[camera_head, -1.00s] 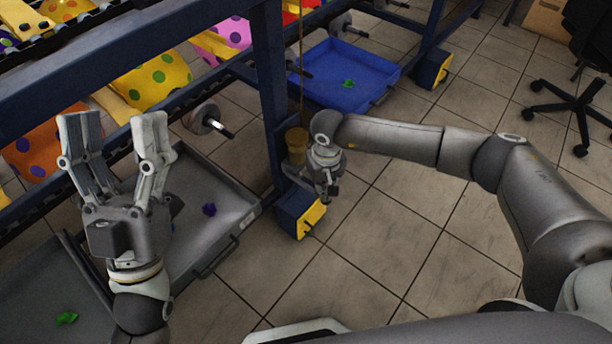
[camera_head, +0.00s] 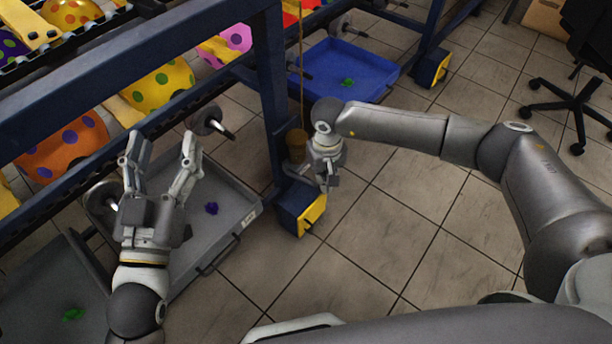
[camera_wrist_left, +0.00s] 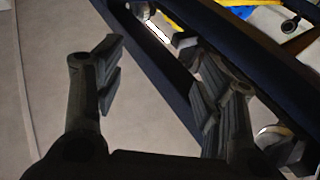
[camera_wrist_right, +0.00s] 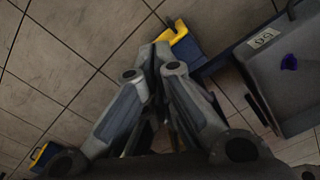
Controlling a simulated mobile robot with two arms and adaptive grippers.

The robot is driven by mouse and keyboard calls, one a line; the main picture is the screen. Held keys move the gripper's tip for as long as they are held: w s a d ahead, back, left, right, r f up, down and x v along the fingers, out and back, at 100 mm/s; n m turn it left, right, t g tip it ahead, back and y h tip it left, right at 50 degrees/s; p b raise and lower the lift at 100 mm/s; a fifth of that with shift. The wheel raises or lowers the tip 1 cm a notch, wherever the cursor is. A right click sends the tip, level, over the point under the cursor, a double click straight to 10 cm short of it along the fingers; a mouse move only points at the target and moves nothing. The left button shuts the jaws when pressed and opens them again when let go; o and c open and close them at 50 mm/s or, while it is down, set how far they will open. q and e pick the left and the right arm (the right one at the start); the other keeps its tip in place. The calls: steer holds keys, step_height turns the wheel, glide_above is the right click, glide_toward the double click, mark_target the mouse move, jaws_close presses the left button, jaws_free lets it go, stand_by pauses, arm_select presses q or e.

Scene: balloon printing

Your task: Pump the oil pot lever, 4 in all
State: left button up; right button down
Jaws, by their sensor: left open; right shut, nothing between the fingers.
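A brown cylinder (camera_head: 297,143) with a cord above it is by the blue frame post; it may be the oil pot, but I cannot tell its lever apart. My right gripper (camera_head: 329,184) is just right of it, pointing down, above the blue and yellow foot block (camera_head: 302,208). Its fingers are closed together and empty in the right wrist view (camera_wrist_right: 152,58). My left gripper (camera_head: 164,150) is open and empty over the grey tray, pointing up toward the frame; its spread fingers show in the left wrist view (camera_wrist_left: 165,80).
Dotted balloons (camera_head: 160,85) lie in the frame at left. A grey disc with a rod (camera_head: 208,121) sticks out near my left gripper. Grey (camera_head: 240,195) and blue (camera_head: 390,75) trays hold small coloured scraps. Tiled floor at right is clear up to the chair (camera_head: 575,115).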

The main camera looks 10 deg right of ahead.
step_height(320, 180, up, 2)
steer(key=shift+r+p, duration=0.2)
steer(key=shift+p, duration=0.5)
step_height(320, 180, up, 2)
steer(key=shift+r+p, duration=0.1)
steer(key=shift+p, duration=0.5)
arm_select(q)
step_height(320, 180, down, 12)
steer(key=s+a+g+y, duration=0.2)
steer(key=g, duration=0.5)
steer(key=shift+a+f+g, duration=0.15)
steer(key=shift+f+g, duration=0.05)
steer(key=shift+g, duration=0.1)
steer(key=shift+s, duration=0.15)
arm_select(e)
steer(key=shift+s, duration=0.1)
